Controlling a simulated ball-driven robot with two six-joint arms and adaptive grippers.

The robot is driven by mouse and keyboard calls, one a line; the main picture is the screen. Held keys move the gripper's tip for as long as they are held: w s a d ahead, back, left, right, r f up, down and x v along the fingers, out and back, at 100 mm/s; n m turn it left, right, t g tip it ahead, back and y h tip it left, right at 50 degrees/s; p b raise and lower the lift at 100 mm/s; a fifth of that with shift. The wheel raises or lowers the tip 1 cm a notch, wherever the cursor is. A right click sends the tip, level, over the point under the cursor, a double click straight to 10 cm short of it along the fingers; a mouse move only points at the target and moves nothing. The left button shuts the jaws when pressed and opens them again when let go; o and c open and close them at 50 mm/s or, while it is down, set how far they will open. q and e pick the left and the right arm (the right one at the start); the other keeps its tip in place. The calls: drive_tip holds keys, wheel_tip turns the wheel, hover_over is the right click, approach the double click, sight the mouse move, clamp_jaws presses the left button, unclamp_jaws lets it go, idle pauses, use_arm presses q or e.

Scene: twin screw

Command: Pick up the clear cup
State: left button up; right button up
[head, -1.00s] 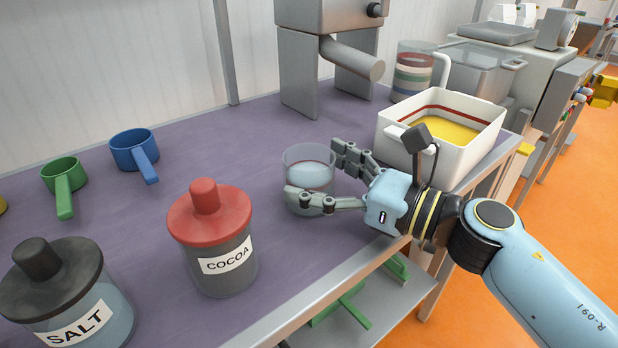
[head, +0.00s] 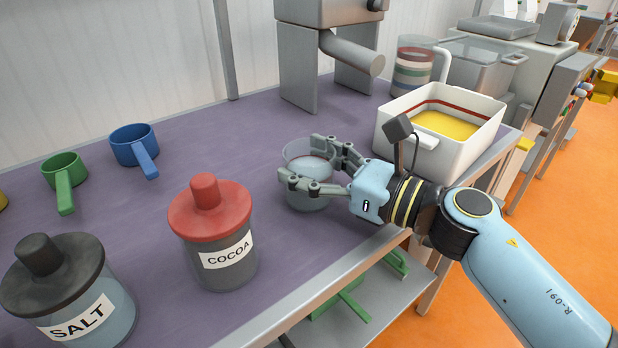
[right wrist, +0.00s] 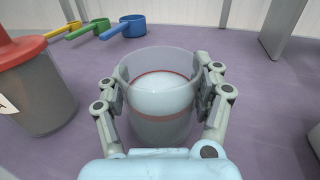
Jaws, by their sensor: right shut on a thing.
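The clear cup (head: 303,197) stands upright on the purple tabletop near the front edge. It is see-through, with something pale inside. My right gripper (head: 306,163) is shut on the cup, one finger on each side of its wall. In the right wrist view the cup (right wrist: 158,122) sits between the two fingers of the right gripper (right wrist: 160,90), and both fingers touch its sides. A pale rounded shape with a thin red line shows through the cup's wall there. My left gripper is in neither view.
A red-lidded COCOA jar (head: 215,262) stands left of the cup, with a SALT jar (head: 70,300) further left. Blue (head: 134,146) and green (head: 64,172) scoops lie behind. A white tub (head: 460,105) with yellow contents stands right, behind my right arm. Tabletop behind the cup is clear.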

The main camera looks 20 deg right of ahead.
drive_tip(key=shift+r, duration=0.1)
drive_tip(key=shift+r, duration=0.5)
drive_tip(key=s+d+r+p, duration=0.2)
drive_tip(key=s+d+r, duration=0.4)
drive_tip(key=s+r, duration=0.35)
drive_tip(key=w+d+r+m+t+h+p, duration=0.1)
drive_tip(key=w+d+m+t+h+p, duration=0.1)
drive_tip(key=w+d+m+h+p, duration=0.6)
drive_tip(key=shift+w+d+r+m+t+p, duration=0.35)
drive_tip(key=shift+w+d+m+p, duration=2.2)
drive_tip(key=shift+d, duration=2.2)
